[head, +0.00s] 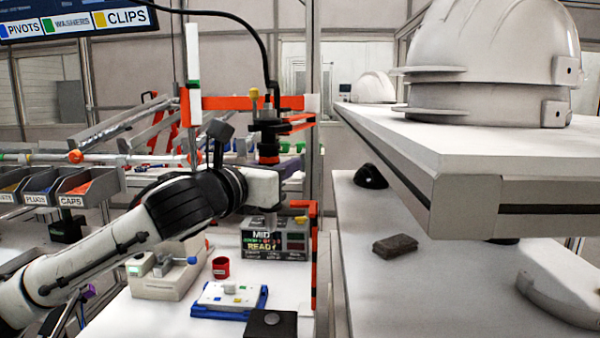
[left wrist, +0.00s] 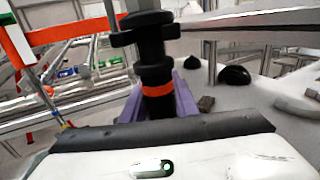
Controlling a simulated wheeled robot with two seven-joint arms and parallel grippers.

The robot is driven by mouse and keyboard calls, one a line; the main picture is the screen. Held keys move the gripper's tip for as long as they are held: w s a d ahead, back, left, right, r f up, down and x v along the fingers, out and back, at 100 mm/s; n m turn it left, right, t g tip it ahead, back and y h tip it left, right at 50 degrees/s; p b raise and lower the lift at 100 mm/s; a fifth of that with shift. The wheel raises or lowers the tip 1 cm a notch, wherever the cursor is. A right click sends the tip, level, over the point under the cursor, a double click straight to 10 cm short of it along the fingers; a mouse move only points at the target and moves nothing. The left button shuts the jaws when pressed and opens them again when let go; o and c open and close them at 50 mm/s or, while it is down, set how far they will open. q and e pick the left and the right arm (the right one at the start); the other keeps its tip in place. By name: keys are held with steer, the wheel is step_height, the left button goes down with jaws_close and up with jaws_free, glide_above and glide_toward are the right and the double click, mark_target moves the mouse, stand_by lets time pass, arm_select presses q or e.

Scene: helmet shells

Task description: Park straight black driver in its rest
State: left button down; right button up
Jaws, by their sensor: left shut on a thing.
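The straight black driver (head: 267,131) stands upright with a red-orange band low on its body and a black cable rising from its top. My left gripper (head: 286,167) is shut on it; its purple fingers lie on both sides of the driver. The left wrist view shows the driver (left wrist: 152,62) between these purple fingers (left wrist: 158,102). An orange bracket (head: 299,123) on the post is beside the driver's upper part; I cannot tell if they touch or if this is the rest. My right gripper is out of view.
Below are a display box (head: 275,240), a red cup (head: 221,267) and a blue-edged tray (head: 205,310). A white shelf (head: 460,150) with helmet shells (head: 490,60) juts in at right. A dark block (head: 395,246) lies on the white table (head: 385,300).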

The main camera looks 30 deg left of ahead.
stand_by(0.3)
arm_select(q)
steer(key=shift+w+d, duration=0.5)
steer(key=shift+w, duration=0.45)
steer(key=shift+w+d, duration=0.45)
steer(key=shift+w, duration=0.55)
steer(key=shift+w+d, duration=0.5)
steer(key=shift+w, duration=0.45)
steer(key=shift+a, duration=0.1)
steer(key=c, duration=1.4)
jaws_free()
steer(key=shift+o, duration=1.1)
steer(key=shift+f, duration=0.15)
steer(key=o, duration=0.6)
